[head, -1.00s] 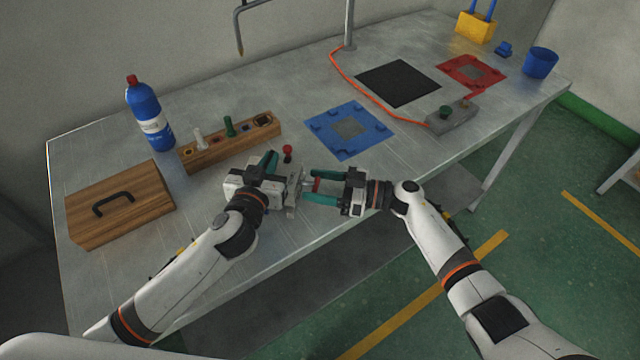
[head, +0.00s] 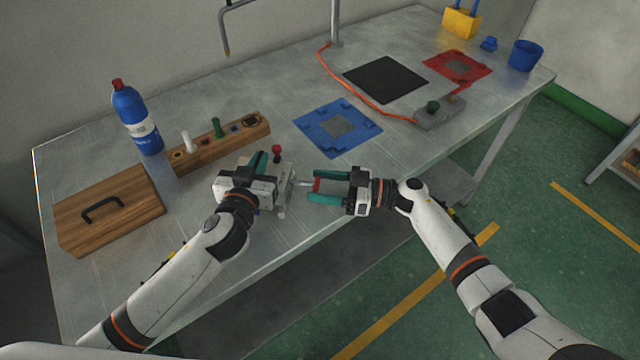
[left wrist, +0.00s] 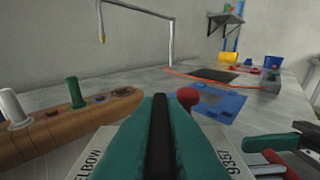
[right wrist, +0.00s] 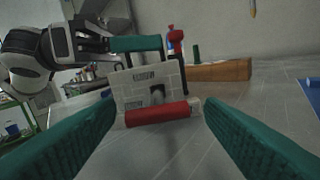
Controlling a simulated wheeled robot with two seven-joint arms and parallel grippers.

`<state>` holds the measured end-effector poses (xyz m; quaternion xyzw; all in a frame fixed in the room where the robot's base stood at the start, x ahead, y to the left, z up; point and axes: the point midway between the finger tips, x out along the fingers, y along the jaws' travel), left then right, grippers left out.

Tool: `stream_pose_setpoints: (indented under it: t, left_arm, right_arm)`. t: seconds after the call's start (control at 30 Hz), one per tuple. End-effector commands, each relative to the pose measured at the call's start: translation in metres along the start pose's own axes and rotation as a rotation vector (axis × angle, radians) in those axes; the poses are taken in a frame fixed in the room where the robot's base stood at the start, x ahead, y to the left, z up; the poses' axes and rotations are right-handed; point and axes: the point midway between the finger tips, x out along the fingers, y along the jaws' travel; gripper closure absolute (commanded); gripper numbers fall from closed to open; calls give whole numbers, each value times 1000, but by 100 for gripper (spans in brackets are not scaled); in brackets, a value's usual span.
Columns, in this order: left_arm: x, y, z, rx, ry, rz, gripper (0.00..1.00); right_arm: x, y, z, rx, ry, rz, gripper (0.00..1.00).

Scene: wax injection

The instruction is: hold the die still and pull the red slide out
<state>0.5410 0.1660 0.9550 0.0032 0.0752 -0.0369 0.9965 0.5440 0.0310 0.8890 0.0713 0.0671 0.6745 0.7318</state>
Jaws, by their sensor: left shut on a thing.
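The die (head: 284,188) is a pale block held just above the table's front part. My left gripper (head: 268,168) is shut on it; the teal fingers hide part of it. The right wrist view shows the die's pale face (right wrist: 150,85) with a dark opening. The red slide (head: 317,185) has a crosswise red bar, with a thin pale rod between it and the die. The bar stands apart from the die face.
A wooden block (head: 220,145) with pegs, a blue bottle (head: 137,120) and a wooden box with a handle (head: 108,210) stand to the left. A red knob (head: 277,150) is just behind the die. A blue mat (head: 338,128) lies behind my right gripper.

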Motion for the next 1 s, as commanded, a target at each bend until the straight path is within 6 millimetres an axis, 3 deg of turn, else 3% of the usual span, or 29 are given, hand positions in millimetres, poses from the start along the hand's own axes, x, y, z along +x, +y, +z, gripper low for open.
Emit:
stream_pose_setpoints:
  t: [0.27, 0.43, 0.8, 1.0]
  left_arm:
    - [0, 1, 0, 3, 0, 2, 100]
    - [0, 1, 0, 3, 0, 2, 100]
    - [0, 0, 0, 2, 0, 1, 100]
    - [0, 0, 0, 2, -1, 1, 100]
  right_arm:
    - [2, 1, 0, 0, -1, 3, 32]
    - [-10, 1, 0, 0, 1, 2, 32]
    - [-86, 0, 0, 0, 1, 0, 32]
    - [-112, 0, 0, 0, 0, 1, 32]
